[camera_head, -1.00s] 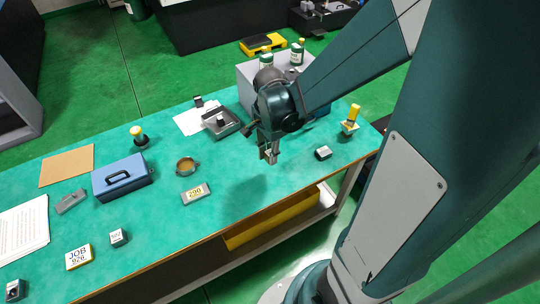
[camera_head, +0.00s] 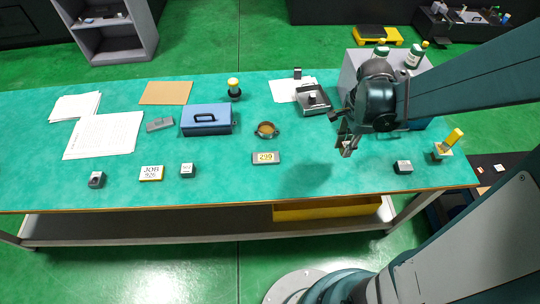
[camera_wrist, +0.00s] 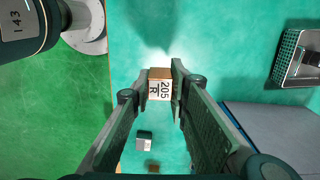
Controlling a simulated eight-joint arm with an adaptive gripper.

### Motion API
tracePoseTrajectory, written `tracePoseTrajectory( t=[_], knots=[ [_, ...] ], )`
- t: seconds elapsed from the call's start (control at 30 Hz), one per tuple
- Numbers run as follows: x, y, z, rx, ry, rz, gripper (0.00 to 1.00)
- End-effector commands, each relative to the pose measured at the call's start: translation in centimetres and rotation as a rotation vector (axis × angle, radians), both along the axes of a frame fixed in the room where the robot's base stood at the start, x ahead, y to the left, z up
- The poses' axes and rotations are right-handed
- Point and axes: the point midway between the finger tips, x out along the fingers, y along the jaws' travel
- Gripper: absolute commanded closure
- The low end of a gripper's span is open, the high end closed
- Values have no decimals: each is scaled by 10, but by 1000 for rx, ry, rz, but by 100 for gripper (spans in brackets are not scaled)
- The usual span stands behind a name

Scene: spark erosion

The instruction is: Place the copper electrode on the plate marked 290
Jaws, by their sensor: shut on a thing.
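My gripper (camera_head: 346,148) hangs above the right half of the green table. It is shut on a small block with a copper-brown face, the copper electrode (camera_wrist: 160,73). In the wrist view its white label reads 205 over R. The electrode's far end is small and dim in the head view. The marked plate (camera_head: 266,158) is a flat grey piece with a yellow-edged label; its last digit is unclear now, 290 or 299. It lies on the table left of my gripper, apart from it, with nothing on it.
A brass ring-like dish (camera_head: 266,130) lies just behind the plate. A blue box (camera_head: 207,120) stands farther left. A grey tray (camera_head: 314,101) and a grey bin (camera_head: 352,75) are behind my gripper. Small blocks (camera_head: 403,167) lie nearby. Table between gripper and plate is clear.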

Motion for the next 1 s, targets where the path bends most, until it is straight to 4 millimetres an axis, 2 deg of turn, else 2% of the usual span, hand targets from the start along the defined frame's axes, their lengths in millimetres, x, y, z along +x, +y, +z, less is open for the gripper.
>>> tracePoseTrajectory(
  t=[0.37,1.0],
  knots=[
    [25,56,5,0,0,-10,100],
    [52,176,13,0,0,-42,100]
  ],
)
